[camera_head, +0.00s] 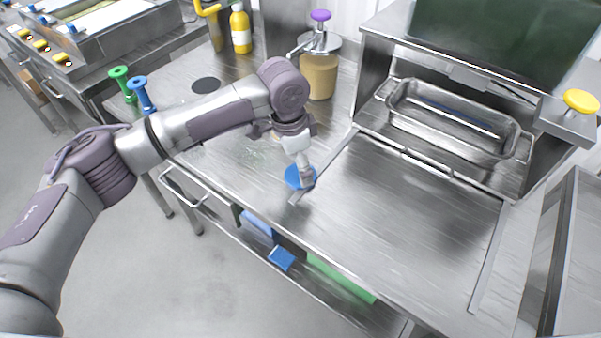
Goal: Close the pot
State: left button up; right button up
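The likely pot is a tan cylindrical container (319,76) with a steel top and a purple knob (320,15), standing at the back of the steel counter. Its top appears to sit on it; I cannot tell whether it is fully closed. My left gripper (304,176) points down near the counter's front edge, in front of the container and apart from it. A round blue piece (296,178) shows at its fingertips, partly hidden by them. I cannot tell whether the fingers grip it. My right gripper is not in view.
A steel pan (455,118) sits in the bay at the back right. A yellow knob (581,101) is at far right. A yellow bottle (241,30) stands at the back, and green and blue knobbed items (143,93) stand at left. The counter's right half (410,220) is clear.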

pick_arm(q)
jog(key=shift+d+f, duration=0.15)
jog(key=shift+f, duration=1.15)
jog(key=shift+c, duration=0.3)
jog(key=c, duration=0.7)
jog(key=shift+r, duration=0.6)
notch_tip(320, 180, up, 3)
jog(key=shift+w+f+b, duration=0.1)
jog(key=shift+f+b, duration=0.1)
jog(key=shift+b, duration=0.2)
jog(key=s+d+r, duration=0.2)
jog(key=d, duration=0.1)
jog(key=s+d+r+b, duration=0.1)
jog(key=s+d+r, duration=0.1)
jog(key=d, duration=0.1)
jog(key=s+d+r, duration=0.3)
jog(key=shift+d+r+b, duration=0.1)
jog(key=shift+d+b, duration=0.1)
jog(key=shift+b, duration=0.15)
